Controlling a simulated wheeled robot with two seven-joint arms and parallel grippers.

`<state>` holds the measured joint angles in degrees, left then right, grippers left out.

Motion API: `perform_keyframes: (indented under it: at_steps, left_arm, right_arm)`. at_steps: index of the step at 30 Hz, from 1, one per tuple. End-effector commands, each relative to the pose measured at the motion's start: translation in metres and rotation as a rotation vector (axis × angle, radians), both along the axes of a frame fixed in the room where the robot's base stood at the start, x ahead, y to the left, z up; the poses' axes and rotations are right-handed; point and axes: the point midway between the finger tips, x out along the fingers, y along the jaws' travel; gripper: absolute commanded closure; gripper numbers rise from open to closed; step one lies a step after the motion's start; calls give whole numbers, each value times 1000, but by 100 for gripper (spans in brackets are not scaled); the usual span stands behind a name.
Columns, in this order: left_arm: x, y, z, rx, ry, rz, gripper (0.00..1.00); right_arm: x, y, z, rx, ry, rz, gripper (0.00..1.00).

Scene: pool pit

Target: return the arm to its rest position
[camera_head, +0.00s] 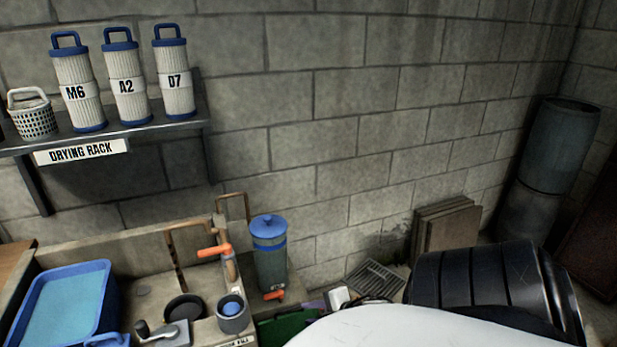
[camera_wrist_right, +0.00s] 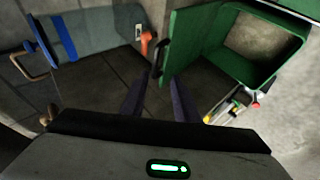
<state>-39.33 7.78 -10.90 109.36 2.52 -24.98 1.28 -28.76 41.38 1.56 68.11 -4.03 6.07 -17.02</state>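My right gripper (camera_wrist_right: 158,82) shows in the right wrist view. A green box (camera_wrist_right: 168,45) with an open front is just beyond the fingers, to the right. In the head view a large white rounded part, which looks like my own right arm, fills the bottom right and hides what is behind it. My left gripper is not in view.
A grey canister with a blue lid (camera_head: 268,265) stands beside the sink counter (camera_head: 110,250). Blue tub (camera_head: 65,300) is at left. Filters stand on the drying rack (camera_head: 150,128). A black ribbed object (camera_head: 480,280) is at right, near leaning boards (camera_head: 450,228) and a barrel (camera_head: 560,145).

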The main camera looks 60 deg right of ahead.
Motion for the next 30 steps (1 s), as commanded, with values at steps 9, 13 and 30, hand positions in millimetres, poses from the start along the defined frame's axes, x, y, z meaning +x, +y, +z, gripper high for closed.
perform_keyframes:
  at_steps: [9,13,30]
  left_arm:
    - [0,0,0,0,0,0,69]
    - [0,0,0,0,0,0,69]
    - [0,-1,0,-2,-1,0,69]
  right_arm:
    - [0,1,0,1,1,0,72]
    - [-3,21,-9,43,4,-14,72]
    - [-31,375,7,838,87,-352,72]
